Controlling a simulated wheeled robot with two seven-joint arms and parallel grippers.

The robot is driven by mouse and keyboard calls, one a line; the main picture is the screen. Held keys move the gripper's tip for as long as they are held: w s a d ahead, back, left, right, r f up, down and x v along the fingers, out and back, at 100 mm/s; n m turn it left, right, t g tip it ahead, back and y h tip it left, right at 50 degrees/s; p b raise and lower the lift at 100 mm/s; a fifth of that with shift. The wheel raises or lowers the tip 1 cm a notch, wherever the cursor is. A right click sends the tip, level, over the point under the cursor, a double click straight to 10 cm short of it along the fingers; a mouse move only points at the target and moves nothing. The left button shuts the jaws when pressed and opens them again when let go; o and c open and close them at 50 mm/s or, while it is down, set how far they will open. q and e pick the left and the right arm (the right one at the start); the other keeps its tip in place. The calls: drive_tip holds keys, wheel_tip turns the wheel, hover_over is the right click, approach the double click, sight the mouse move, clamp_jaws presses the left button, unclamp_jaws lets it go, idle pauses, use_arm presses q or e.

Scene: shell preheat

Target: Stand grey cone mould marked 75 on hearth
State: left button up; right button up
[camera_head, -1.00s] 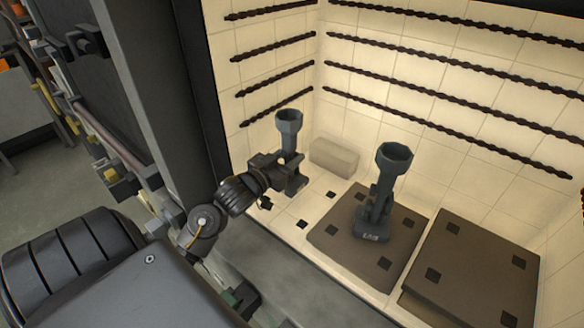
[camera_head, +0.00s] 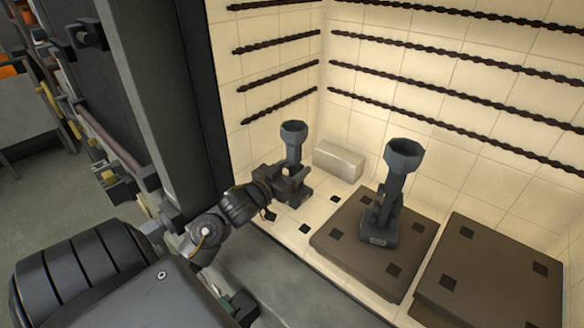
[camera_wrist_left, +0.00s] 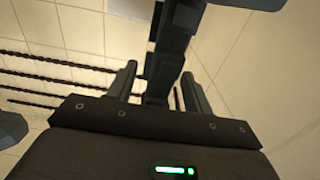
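One grey cone mould (camera_head: 293,152), a stem with a cup top, stands upright at the left of the kiln floor. My left gripper (camera_head: 291,184) is at its lower part. In the left wrist view the fingers (camera_wrist_left: 158,72) are apart on either side of the dark mould stem (camera_wrist_left: 157,86), with gaps showing, so the gripper looks open around it. A second grey mould (camera_head: 397,185) stands upright on the left brown plate (camera_head: 335,255); its base label is too small to read. I cannot tell which mould is marked 75. My right gripper is not in view.
A pale block (camera_head: 338,160) sits near the back corner. A second brown plate (camera_head: 490,275), bare, lies at the right. Dark heating rods (camera_head: 450,70) line the cream tiled walls.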

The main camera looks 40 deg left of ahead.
use_arm(q)
drive_tip(key=shift+o, duration=0.7)
drive_tip(key=shift+s+r, duration=0.1)
drive_tip(key=s+b, duration=0.2)
drive_tip(key=s, duration=0.9)
drive_tip(key=shift+s, duration=0.4)
drive_tip(key=shift+d, duration=0.1)
